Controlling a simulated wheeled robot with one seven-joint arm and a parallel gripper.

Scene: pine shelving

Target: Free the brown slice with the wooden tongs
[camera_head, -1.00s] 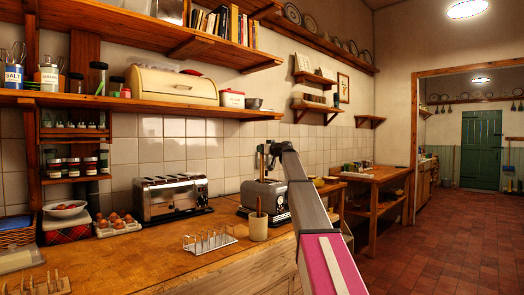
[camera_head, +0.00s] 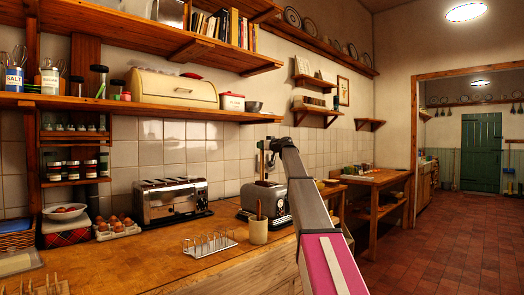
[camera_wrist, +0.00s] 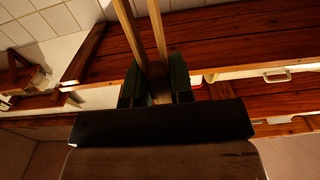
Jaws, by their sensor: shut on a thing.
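My gripper (camera_wrist: 156,88) is shut on the wooden tongs (camera_wrist: 160,40), whose two pale arms run up out of the wrist view. In the head view, my gripper (camera_head: 266,152) is small and dark above the smaller chrome toaster (camera_head: 277,201). A dark brown patch (camera_head: 266,183) shows at the top of this toaster. It may be the brown slice, but it is too small to tell. I cannot tell whether the tong tips touch it. The slice does not show in the wrist view.
A wider chrome toaster (camera_head: 171,203) stands to the left on the wooden counter (camera_head: 150,262). A wire toast rack (camera_head: 209,243) and a beige pot (camera_head: 258,231) holding a wooden stick stand in front. Wooden shelves (camera_head: 150,108) run along the wall above.

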